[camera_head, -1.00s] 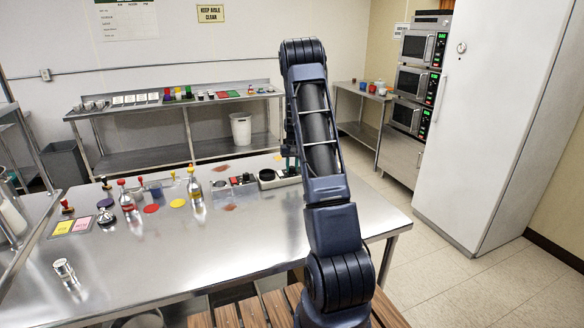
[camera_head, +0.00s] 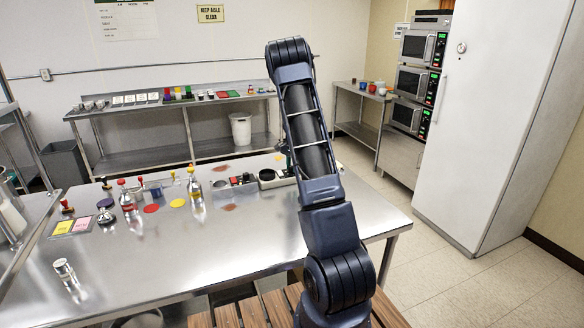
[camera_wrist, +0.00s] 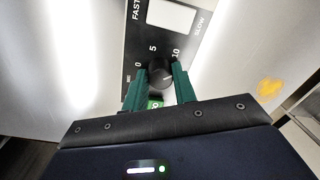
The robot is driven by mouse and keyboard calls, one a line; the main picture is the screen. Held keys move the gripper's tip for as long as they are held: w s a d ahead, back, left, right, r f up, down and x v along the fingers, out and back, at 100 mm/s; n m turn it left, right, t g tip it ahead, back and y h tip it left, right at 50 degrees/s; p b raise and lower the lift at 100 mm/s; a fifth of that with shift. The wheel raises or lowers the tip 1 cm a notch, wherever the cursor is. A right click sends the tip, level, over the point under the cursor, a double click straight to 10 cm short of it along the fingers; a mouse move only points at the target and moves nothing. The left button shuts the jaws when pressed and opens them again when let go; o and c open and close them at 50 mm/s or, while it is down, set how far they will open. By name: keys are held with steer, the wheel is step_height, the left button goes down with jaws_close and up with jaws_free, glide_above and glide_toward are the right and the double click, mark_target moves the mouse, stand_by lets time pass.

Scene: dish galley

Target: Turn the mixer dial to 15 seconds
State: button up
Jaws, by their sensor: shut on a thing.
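In the wrist view, the mixer dial (camera_wrist: 161,75) is a dark round knob on a dark panel. My gripper (camera_wrist: 159,70) has its two green fingers on either side of the dial and is shut on it. The marks 0, 5 and 10 show around the knob's far side. A 15 mark does not show, and the dial's pointer is too small to read surely. In the head view, the mixer unit (camera_head: 268,179) sits near the back right of the steel table, partly behind my arm.
Beside the dial, the panel has a pale plate (camera_wrist: 171,15) between FAST and SLOW labels. In the head view, a box with red and black knobs (camera_head: 243,184) stands left of the mixer, with bottles (camera_head: 194,186) further left.

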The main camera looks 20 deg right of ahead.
steer(key=m, duration=0.3)
steer(key=shift+m, duration=2.2)
steer(key=o, duration=1)
steer(key=shift+c, duration=0.2)
steer(key=shift+r, duration=0.1)
step_height(320, 180, up, 11)
steer(key=shift+s+f, duration=0.2)
steer(key=shift+s, duration=0.05)
